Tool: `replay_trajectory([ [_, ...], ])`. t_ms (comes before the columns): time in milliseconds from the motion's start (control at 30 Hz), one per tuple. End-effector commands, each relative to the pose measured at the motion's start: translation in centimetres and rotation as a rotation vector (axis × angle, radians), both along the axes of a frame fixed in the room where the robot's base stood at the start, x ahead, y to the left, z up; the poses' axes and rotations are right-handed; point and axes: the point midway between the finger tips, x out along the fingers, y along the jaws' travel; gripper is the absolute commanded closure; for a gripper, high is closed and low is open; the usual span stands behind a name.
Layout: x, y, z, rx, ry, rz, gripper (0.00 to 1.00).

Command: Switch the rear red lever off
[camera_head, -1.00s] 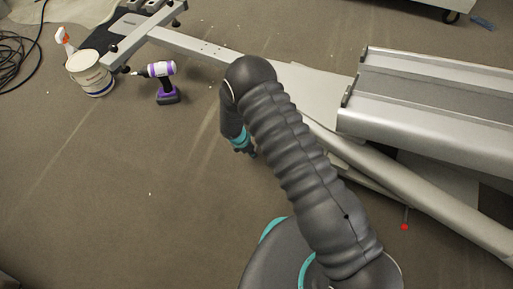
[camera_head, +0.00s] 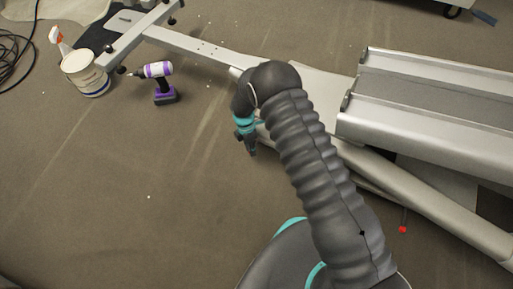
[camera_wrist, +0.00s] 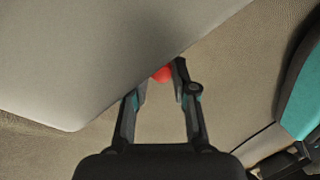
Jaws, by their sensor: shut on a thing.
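A red ball-shaped lever knob (camera_wrist: 162,74) sits between the two fingertips of my gripper (camera_wrist: 160,83) in the wrist view. The fingers are shut on it, beside the edge of a large grey panel (camera_wrist: 90,60). The lever's shaft is hidden there. In the head view my gripper (camera_head: 250,146) points down by the grey frame of the elliptical machine (camera_head: 430,195), and the knob it holds cannot be seen. Another red-knobbed lever (camera_head: 403,229) sticks out below the machine's lower tube at the right.
A purple and white drill (camera_head: 160,83) stands on the floor at the upper left, next to a white bucket (camera_head: 86,78) and a spray bottle (camera_head: 58,41). A black cable (camera_head: 18,62) lies at the far left.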

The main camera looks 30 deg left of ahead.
Motion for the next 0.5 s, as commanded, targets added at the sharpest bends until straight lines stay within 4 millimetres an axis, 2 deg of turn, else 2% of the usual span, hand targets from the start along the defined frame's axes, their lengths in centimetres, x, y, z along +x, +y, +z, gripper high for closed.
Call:
replay_trajectory([
  [467,-0.15,-0.07,0.06,-0.007,0.012,0.004,1.00],
  [500,-0.15,-0.09,0.06,-0.007,0.012,0.004,0.63],
])
